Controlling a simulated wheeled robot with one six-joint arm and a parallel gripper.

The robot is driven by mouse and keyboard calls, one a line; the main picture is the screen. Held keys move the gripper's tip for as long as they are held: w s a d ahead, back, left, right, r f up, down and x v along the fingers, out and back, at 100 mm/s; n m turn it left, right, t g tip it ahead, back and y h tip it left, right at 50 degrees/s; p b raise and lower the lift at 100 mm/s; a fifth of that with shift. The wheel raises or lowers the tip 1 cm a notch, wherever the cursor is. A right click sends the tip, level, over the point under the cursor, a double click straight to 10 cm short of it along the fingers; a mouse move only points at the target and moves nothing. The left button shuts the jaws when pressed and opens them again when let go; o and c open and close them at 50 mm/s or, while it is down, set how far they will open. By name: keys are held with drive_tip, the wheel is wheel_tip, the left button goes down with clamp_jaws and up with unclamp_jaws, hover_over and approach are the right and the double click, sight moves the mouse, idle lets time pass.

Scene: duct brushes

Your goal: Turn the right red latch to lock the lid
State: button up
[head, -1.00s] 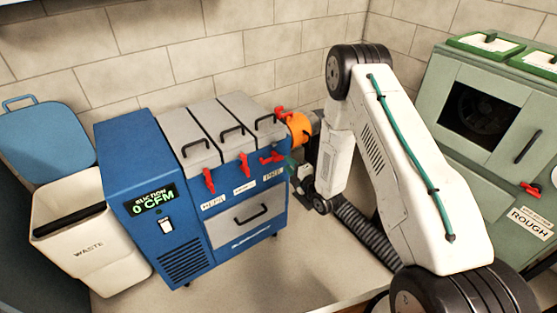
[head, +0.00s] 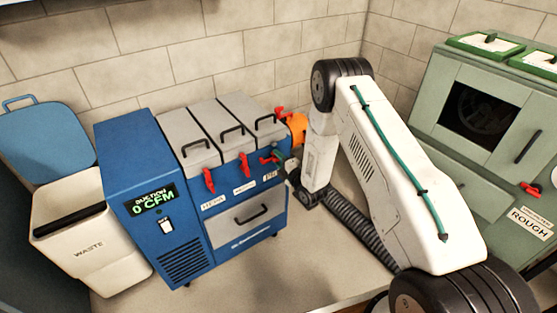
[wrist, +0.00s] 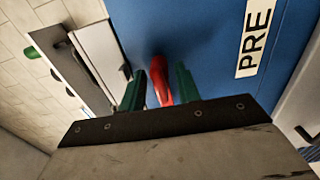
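The blue suction unit (head: 190,235) has three grey lids with black handles. The right red latch (head: 267,159) is below the right lid (head: 256,118) and points sideways, partly hidden by my gripper. In the wrist view the red latch (wrist: 161,82) lies between the two green fingers of my gripper (wrist: 160,88), against the blue front beside the PRE label (wrist: 252,40). The fingers are apart, with narrow gaps to the latch. In the head view my gripper (head: 281,161) is at the right latch.
The left (head: 209,181) and middle (head: 245,166) red latches hang down. An orange hose fitting (head: 298,128) with red clips and a dark ribbed hose (head: 350,228) are close to my arm. A white waste bin (head: 85,255) stands left, a green cabinet (head: 470,160) right.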

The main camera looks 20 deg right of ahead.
clamp_jaws()
drive_tip(key=shift+m, duration=0.3)
drive_tip(key=m, duration=0.9)
drive_tip(key=shift+r, duration=0.1)
drive_tip(key=m, duration=0.4)
drive_tip(key=shift+d, duration=0.1)
drive_tip(key=shift+d+m, duration=0.1)
drive_tip(key=shift+m, duration=2)
